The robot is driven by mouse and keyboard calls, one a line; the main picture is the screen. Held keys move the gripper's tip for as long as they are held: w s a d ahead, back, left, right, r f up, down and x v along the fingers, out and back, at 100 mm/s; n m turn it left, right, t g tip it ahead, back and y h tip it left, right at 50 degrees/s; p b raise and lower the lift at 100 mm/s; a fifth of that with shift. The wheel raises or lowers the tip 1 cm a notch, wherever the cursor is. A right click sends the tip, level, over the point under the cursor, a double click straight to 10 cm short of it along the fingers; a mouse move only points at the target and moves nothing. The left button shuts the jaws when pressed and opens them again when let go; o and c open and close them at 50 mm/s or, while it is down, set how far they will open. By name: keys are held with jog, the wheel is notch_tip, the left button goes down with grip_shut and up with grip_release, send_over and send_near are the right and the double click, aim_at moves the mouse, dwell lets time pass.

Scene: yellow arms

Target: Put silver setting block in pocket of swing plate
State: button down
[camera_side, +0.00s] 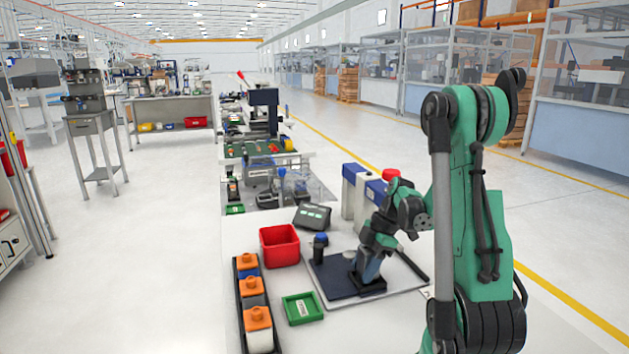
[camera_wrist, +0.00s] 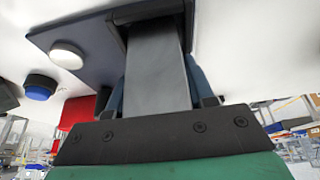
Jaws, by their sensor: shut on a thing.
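My gripper (camera_side: 369,268) points down over the right part of a dark blue plate (camera_side: 330,272), which looks like the swing plate. In the wrist view, its blue fingers are shut on a flat grey block, the silver setting block (camera_wrist: 156,72). The block's far end is at a black raised frame on the plate, which also shows in the side view (camera_side: 369,288). I cannot tell how deep the block sits in that frame. In the side view my gripper hides the block. A white round button (camera_wrist: 67,54) is on the plate beside the gripper.
A blue-topped black knob (camera_side: 320,243) stands by the plate's back left corner. A red bin (camera_side: 280,246), a green tray (camera_side: 303,308) and a black rack (camera_side: 240,300) of orange-topped pieces are to the left. A white-and-blue machine (camera_side: 352,190) stands behind.

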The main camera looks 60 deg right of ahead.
jog(key=shift+f, duration=0.15)
jog(key=shift+c, duration=1.6)
grip_release()
jog(key=v, duration=0.7)
jog(key=shift+w+a+r, duration=0.15)
jog(key=shift+r, duration=0.25)
jog(key=w+a+r+m+t+h, duration=0.1)
jog(key=w+a+m, duration=0.2)
jog(key=a, duration=0.5)
jog(key=w+a+r+m+t+h, duration=0.1)
jog(key=w+a+m, duration=0.2)
jog(key=a, duration=0.4)
jog(key=w+a+r+m+t+h, duration=0.1)
jog(key=w+a+m+t, duration=0.1)
jog(key=a, duration=0.6)
jog(key=shift+w+a+r+m, duration=0.2)
jog(key=shift+w+a+m, duration=0.15)
jog(key=shift+w+m, duration=0.2)
